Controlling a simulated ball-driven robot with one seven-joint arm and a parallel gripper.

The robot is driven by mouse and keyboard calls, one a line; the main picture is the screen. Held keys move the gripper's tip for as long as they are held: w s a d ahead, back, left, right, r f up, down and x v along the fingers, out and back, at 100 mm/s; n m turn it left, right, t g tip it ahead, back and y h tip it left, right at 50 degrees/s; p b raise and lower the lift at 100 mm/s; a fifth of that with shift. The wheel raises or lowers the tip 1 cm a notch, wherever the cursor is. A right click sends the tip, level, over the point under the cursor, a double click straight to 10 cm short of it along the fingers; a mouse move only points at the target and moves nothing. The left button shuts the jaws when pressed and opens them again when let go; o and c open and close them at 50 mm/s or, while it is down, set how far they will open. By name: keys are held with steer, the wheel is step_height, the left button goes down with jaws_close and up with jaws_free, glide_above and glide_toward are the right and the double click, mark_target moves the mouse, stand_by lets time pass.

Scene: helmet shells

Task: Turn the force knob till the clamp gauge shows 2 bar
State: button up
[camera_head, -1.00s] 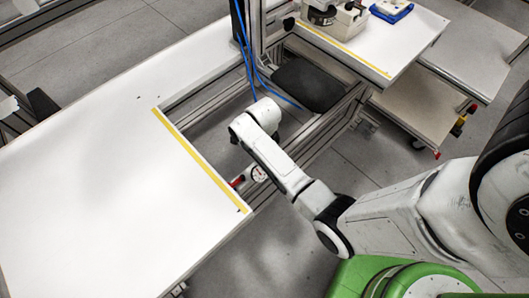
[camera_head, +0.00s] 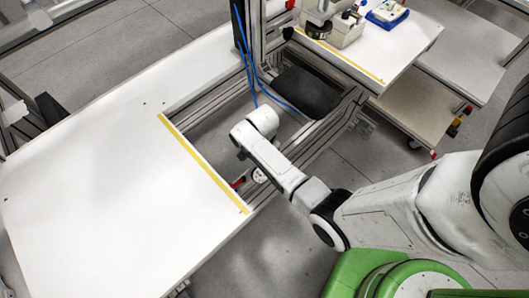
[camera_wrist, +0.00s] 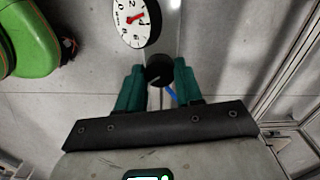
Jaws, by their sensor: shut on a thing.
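The black force knob (camera_wrist: 159,70) sits between the two teal fingers of my gripper (camera_wrist: 159,84) in the wrist view, and the fingers are shut on it. A white line shows on the knob's face. The round white clamp gauge (camera_wrist: 136,23) stands just above and left of the knob. The gauge also shows in the head view (camera_head: 259,175), partly behind my arm. My fingers and the knob are hidden there.
A red part (camera_head: 238,183) sits beside the gauge, by the yellow-striped edge of the white table (camera_head: 90,170). Blue hoses (camera_head: 250,75) run down the metal frame above my wrist. A second table (camera_head: 400,55) at the back carries devices. Grey floor lies below.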

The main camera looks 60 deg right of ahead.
steer(key=n+p, duration=0.2)
steer(key=n, duration=0.4)
steer(key=shift+r, duration=0.1)
steer(key=n+p, duration=0.1)
steer(key=n, duration=0.3)
steer(key=shift+n+p, duration=0.5)
steer(key=shift+n, duration=1.1)
steer(key=o, duration=1)
steer(key=shift+o, duration=0.2)
steer(key=shift+a, duration=0.15)
